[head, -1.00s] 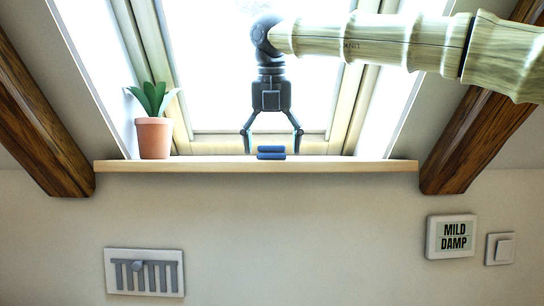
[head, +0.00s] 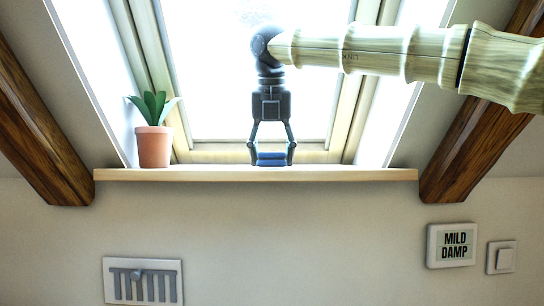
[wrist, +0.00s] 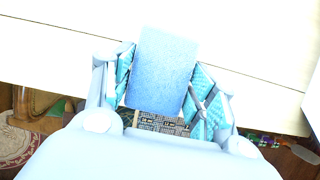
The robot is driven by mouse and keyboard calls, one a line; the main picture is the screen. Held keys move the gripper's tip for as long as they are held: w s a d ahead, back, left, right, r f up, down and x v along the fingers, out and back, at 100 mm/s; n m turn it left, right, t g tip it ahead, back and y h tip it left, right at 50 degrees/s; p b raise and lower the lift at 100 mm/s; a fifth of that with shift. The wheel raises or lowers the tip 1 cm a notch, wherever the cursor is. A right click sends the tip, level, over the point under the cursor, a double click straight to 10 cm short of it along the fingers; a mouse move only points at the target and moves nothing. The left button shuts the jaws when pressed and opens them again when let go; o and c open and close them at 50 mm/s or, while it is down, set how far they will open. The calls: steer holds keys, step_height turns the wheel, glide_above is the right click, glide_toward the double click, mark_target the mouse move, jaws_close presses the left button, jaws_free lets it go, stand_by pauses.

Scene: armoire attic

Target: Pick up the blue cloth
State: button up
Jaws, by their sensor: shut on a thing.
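The blue cloth (head: 271,159) is folded into a small stack on the wooden window sill (head: 345,174), near its middle. My gripper (head: 271,158) points down over the sill, with a finger at each side of the cloth, and is shut on it. In the wrist view the cloth (wrist: 163,72) is a pale blue rectangle between the two fingers of my gripper (wrist: 160,92). The cloth appears to be at sill height; I cannot tell whether it still touches the sill.
A potted plant (head: 154,142) stands at the sill's left end. The window frame rises behind, and dark wooden beams (head: 35,125) slope down at both sides. A vent (head: 143,281), a "MILD DAMP" display (head: 453,246) and a switch (head: 501,258) are on the wall below. The sill's right part is clear.

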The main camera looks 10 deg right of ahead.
step_height(320, 180, up, 3)
steer(key=shift+a+r+p, duration=0.1)
steer(key=shift+r+p, duration=0.1)
steer(key=shift+p, duration=0.2)
steer(key=s+a, duration=0.1)
steer(key=s, duration=0.6)
steer(key=s+a+r, duration=0.1)
steer(key=s+a, duration=0.1)
steer(key=s, duration=0.6)
steer(key=shift+s+a+r, duration=0.15)
steer(key=shift+s+a, duration=0.15)
